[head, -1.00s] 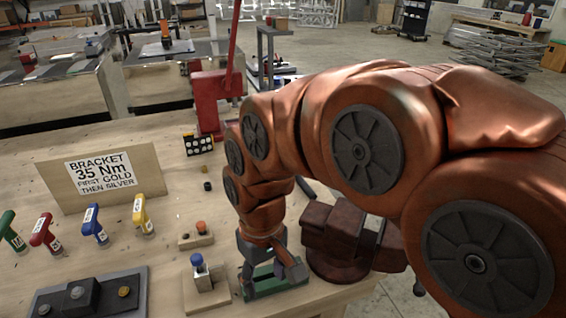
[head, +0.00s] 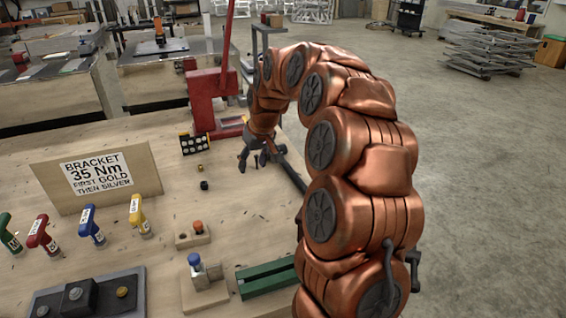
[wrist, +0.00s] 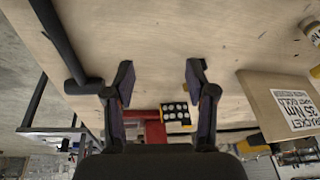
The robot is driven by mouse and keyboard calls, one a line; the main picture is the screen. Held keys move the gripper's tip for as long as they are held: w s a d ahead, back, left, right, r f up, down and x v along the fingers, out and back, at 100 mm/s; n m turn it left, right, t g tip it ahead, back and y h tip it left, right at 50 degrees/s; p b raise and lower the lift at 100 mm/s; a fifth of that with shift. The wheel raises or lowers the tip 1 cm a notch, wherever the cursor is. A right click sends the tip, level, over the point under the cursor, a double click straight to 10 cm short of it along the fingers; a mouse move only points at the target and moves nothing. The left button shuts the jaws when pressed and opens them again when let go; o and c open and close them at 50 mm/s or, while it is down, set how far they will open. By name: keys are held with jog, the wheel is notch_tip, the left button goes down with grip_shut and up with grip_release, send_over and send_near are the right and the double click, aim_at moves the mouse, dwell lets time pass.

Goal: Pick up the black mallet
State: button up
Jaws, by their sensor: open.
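The black mallet (head: 291,174) lies on the wooden bench near its right edge, its dark handle running towards the front. My arm partly hides it in the head view. In the wrist view the mallet (wrist: 60,45) is at the upper left, with its head close beside the left finger. My gripper (head: 253,162) is just left of the mallet's far end in the head view. In the wrist view my gripper (wrist: 159,72) has its fingers spread, with only bare bench between the tips. I see no clear contact with the mallet.
A red press (head: 211,98) stands behind my gripper, with a black dotted block (head: 196,144) to its left. A green tray (head: 266,279), a blue-topped block (head: 198,273), several coloured T-handles (head: 92,227) and a sign (head: 98,178) occupy the bench.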

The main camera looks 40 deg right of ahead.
jog(key=m+t+h, duration=0.1)
jog(key=m+h, duration=0.1)
send_over(288, 164)
notch_tip(288, 164, down, 4)
jog(key=shift+f, duration=0.25)
jog(key=shift+a+p+x, duration=0.15)
jog(key=shift+p+x, duration=0.75)
jog(key=shift+x, duration=1)
jog(key=shift+a+p+x, duration=0.2)
jog(key=shift+p+x, duration=0.7)
jog(key=shift+x, duration=1.05)
grip_shut()
